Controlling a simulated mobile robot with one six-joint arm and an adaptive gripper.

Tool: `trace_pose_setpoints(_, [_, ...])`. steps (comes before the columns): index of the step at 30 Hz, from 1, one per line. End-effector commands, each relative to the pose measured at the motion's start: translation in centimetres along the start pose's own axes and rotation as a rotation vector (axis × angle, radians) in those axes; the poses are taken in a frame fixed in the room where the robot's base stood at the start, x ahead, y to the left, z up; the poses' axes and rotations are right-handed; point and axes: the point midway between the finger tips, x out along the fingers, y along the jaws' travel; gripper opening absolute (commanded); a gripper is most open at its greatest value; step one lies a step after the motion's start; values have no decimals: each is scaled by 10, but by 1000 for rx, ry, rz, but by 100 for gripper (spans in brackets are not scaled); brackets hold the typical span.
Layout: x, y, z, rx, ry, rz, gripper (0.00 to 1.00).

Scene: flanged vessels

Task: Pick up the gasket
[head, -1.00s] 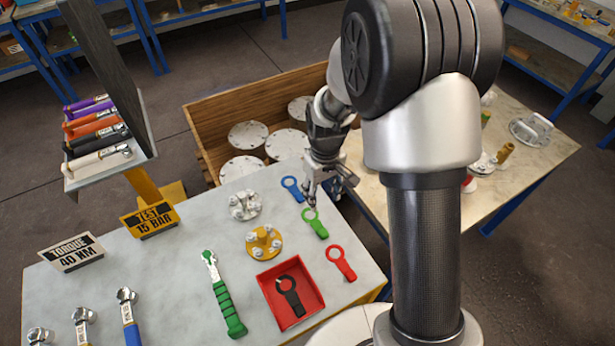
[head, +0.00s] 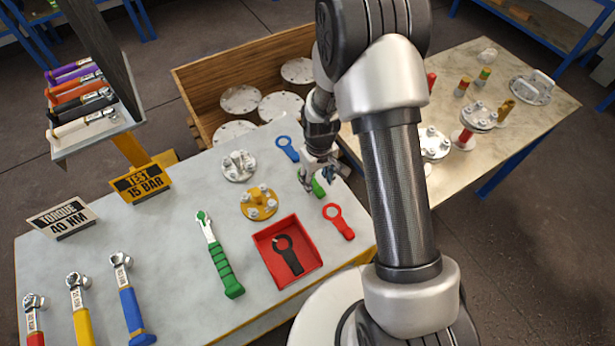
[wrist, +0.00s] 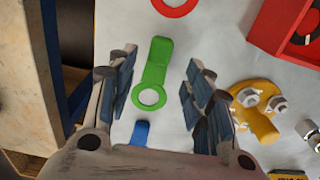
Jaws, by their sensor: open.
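Several flat ring gaskets with tabs are here. The green gasket (wrist: 155,68) lies flat on the table, between and below the two fingers of my gripper (wrist: 162,72) in the wrist view. My gripper is open and empty. In the head view my gripper (head: 318,178) is over the green gasket (head: 319,187) and hides most of it. The blue gasket (head: 286,147) lies just behind, and the red gasket (head: 338,220) in front to the right. A black gasket (head: 287,252) lies in a red tray (head: 263,240). I cannot tell the gap in height.
A yellow flange (head: 259,203) and a grey flange (head: 239,166) stand left of my gripper. A green-handled wrench (head: 222,260) lies nearer. A wooden crate (head: 205,88) with flanged vessels stands behind. A second table (head: 500,75) is to the right.

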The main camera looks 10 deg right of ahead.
Motion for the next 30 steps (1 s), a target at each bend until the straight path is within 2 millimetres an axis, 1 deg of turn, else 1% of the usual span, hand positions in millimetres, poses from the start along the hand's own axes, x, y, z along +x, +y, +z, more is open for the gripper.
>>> trace_pose_setpoints(1, [12,1,2,1,-3,-1,47])
trace_pose_setpoints(3, [23,2,2,1,-4,-1,47])
trace_pose_setpoints(6, [35,2,2,0,-3,-1,47])
trace_pose_setpoints(8, [37,2,2,0,-2,-1,47])
trace_pose_setpoints(14, [36,2,1,0,0,0,46])
trace_pose_setpoints(30, [36,2,1,0,-1,0,10])
